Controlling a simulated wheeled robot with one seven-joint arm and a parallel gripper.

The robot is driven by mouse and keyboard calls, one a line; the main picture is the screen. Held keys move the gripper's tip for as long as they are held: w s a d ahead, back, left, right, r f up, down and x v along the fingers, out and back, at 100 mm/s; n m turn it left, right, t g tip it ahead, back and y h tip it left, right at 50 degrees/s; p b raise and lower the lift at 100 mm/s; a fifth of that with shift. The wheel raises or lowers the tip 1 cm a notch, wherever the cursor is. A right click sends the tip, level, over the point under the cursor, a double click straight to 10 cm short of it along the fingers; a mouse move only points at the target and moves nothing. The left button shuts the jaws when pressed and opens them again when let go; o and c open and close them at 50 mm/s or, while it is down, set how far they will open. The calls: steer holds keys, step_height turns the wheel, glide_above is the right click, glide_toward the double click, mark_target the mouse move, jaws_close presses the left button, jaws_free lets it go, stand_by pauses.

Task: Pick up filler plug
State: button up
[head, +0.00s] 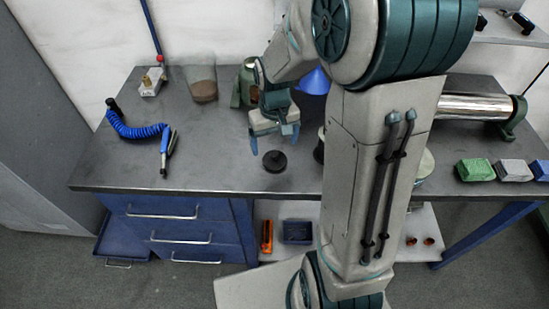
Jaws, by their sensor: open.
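A small round black plug (275,162), which looks like the filler plug, lies on the dark grey workbench (215,150) near the middle of its front half. My gripper (274,141) points down just behind and above the plug in the head view. Its two blue fingers are apart, with nothing visible between them. The gripper appears apart from the plug; the exact height gap cannot be told. My arm hides part of the bench to the right.
A green container (243,88) stands behind my gripper, with a clear jar of brown material (203,90) to its left. A blue coiled air hose (135,130) with a blow gun lies at left. Green (475,170) and grey (513,170) blocks sit at the right edge. The bench left of the plug is clear.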

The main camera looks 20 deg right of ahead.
mark_target(275, 153)
steer(key=shift+f, duration=2.65)
steer(key=c, duration=1.1)
